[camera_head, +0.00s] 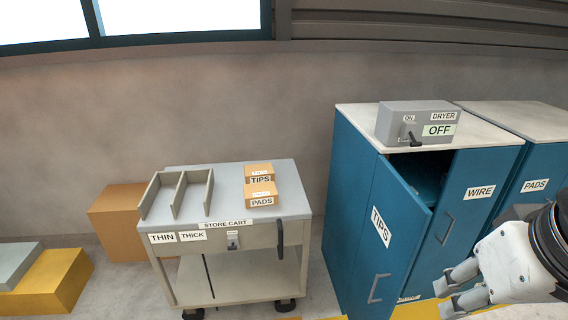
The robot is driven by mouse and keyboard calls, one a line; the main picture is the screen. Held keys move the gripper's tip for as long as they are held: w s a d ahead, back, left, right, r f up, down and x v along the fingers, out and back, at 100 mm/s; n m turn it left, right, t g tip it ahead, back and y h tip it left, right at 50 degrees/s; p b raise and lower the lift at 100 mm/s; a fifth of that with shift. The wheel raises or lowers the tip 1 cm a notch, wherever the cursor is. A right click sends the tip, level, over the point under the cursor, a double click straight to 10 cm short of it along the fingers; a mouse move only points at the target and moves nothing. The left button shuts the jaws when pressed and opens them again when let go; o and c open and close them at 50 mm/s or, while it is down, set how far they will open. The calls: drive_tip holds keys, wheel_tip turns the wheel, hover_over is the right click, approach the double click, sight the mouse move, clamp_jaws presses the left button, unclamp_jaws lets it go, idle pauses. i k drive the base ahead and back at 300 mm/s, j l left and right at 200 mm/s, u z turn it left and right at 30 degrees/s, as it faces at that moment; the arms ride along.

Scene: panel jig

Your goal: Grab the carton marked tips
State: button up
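The carton marked TIPS (260,178) is a small orange-tan box on the grey top of the store cart (228,174), towards its right side. A similar carton marked PADS (262,200) sits just in front of it and hides part of its lower front. My gripper (456,291) is at the lower right, in front of the blue cabinet and well away from the cart. Its two fingers are spread apart with nothing seen between them.
A divided rack (176,196) labelled THIN and THICK is on the cart's left. A blue cabinet (476,192) stands right of the cart; its door marked TIPS (381,236) stands ajar. A dryer box (416,122) marked OFF sits on top. A brown box (116,220) is behind the cart.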

sight(264, 172)
drive_tip(key=i+j+u, duration=0.15)
drive_tip(key=i+j, duration=0.15)
drive_tip(key=i, duration=0.2)
drive_tip(key=i+j+u, duration=0.1)
drive_tip(key=i+j, duration=0.15)
drive_tip(key=i, duration=0.25)
drive_tip(key=i+j+u, duration=0.15)
drive_tip(key=i, duration=0.35)
